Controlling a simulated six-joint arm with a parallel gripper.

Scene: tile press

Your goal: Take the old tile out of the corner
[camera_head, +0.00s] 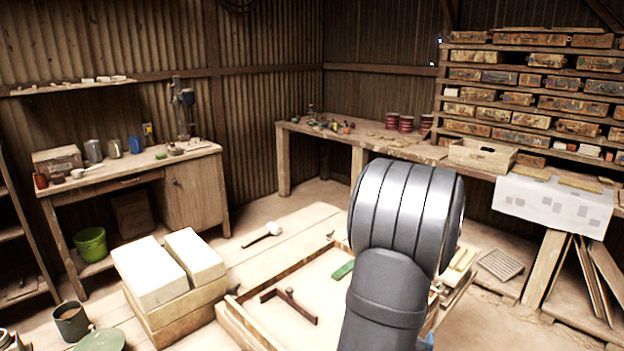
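A shallow wooden frame (243,315) with a pale floor lies on the table in front of me. A small green flat piece (343,270) lies inside it near the far side, left of my arm. I cannot tell whether this is the old tile. My grey arm covers the right part of the frame, and its near right corner is hidden. Several small pieces show just right of my arm, too small to make out. My gripper is not in view.
A brown wooden bar with an upright knob (289,305) lies inside the frame. Two white blocks (152,272) sit on wood at the left. A white-headed mallet (262,233) lies behind the frame. The tabletop between them is partly clear.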

